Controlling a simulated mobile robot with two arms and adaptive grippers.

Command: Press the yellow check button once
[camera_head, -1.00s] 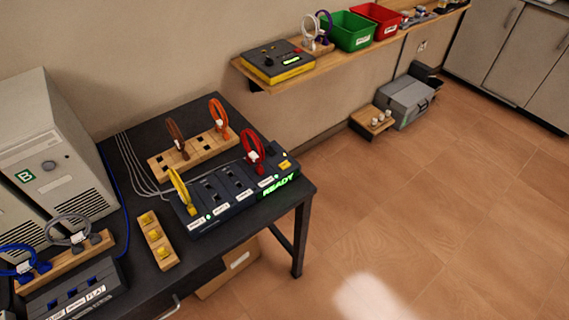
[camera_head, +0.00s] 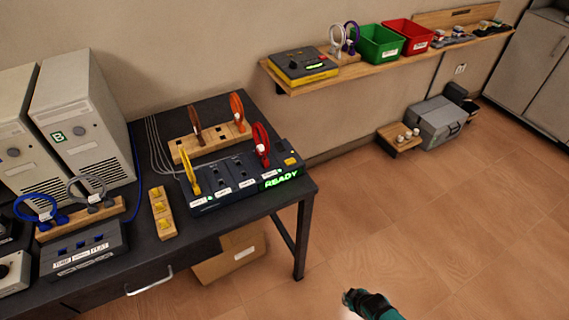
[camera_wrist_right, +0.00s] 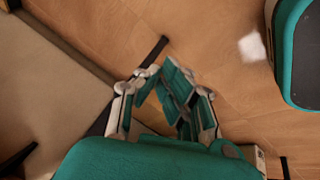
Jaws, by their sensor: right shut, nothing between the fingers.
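A small yellow button (camera_head: 290,161) sits on the top right end of the dark console (camera_head: 228,180) on the black table; I take it as the check button, though its label is too small to read. The console's front shows a lit green READY sign (camera_head: 281,179). My right gripper (camera_head: 352,296) shows at the bottom of the head view, over the floor, apart from the table and well away from the button. In the right wrist view its fingers (camera_wrist_right: 163,66) are shut and empty, with floor behind them. My left gripper is not in view.
On the console stand a yellow cable loop (camera_head: 190,171) and a red one (camera_head: 261,144). Behind it is a wooden rack (camera_head: 211,144) with brown and orange loops. A wooden block (camera_head: 162,213) with yellow pieces lies to its left. The floor (camera_head: 440,220) to the right is clear.

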